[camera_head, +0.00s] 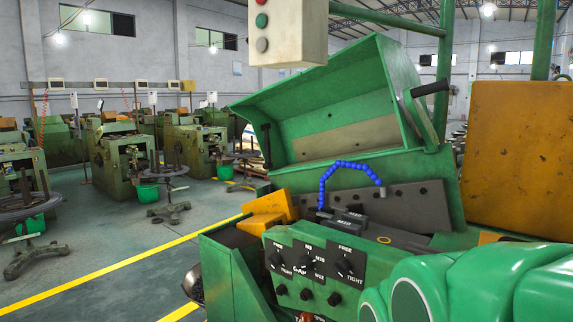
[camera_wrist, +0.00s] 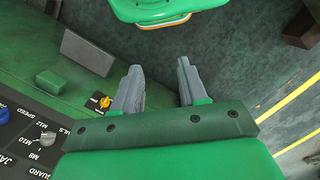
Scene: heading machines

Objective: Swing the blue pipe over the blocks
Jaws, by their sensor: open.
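The blue pipe (camera_head: 347,165) is a segmented coolant hose on the green machine in the head view. It rises from behind the dark blocks (camera_head: 351,217), arches up and to the right, and ends in a grey nozzle (camera_head: 382,191) in front of a dark plate. The nozzle end hangs to the right of the blocks. My gripper (camera_wrist: 158,73) is open and empty in the wrist view, with its two grey fingers apart beside the machine's green side. The gripper is not visible in the head view, and neither pipe nor blocks show in the wrist view.
The machine's green hood (camera_head: 335,95) stands open, with a black handle at right. A control panel (camera_head: 313,262) with knobs faces front. A control box (camera_head: 287,32) hangs above, and an orange cover (camera_head: 518,150) stands at right.

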